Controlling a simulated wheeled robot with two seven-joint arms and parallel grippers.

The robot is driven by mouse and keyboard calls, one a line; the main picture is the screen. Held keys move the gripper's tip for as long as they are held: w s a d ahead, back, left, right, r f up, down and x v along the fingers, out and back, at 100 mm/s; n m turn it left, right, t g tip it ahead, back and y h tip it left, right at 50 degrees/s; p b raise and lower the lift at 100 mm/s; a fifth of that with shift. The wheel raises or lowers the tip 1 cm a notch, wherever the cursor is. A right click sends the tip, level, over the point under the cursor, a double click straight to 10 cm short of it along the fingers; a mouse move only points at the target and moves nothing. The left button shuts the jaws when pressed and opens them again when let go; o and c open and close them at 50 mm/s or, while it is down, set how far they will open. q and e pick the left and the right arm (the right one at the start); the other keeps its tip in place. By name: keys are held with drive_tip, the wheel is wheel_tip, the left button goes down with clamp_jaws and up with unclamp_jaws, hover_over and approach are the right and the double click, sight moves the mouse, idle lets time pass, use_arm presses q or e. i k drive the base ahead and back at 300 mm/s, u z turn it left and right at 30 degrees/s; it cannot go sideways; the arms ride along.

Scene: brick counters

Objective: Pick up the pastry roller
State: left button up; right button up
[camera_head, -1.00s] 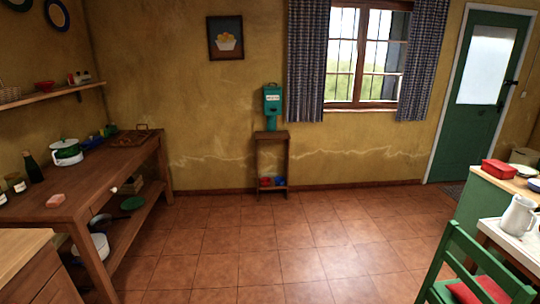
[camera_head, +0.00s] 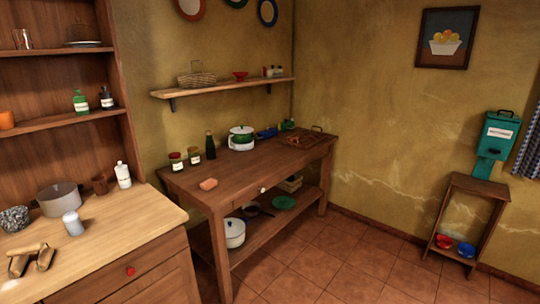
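A light brown wooden piece (camera_head: 32,258) lies at the left front of the wooden cabinet top, near the picture's left edge. It has rounded, roller-like parts and looks like the pastry roller, but it is too small to be sure. Nothing touches it from above. Neither of my grippers shows in the head view.
A wooden table (camera_head: 240,185) stands behind to the right. Tiled floor (camera_head: 345,265) is clear.

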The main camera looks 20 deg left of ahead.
sight(22, 250)
drive_tip(key=u, duration=0.95)
drive_tip(key=i, duration=0.8)
drive_tip(key=u, duration=0.8)
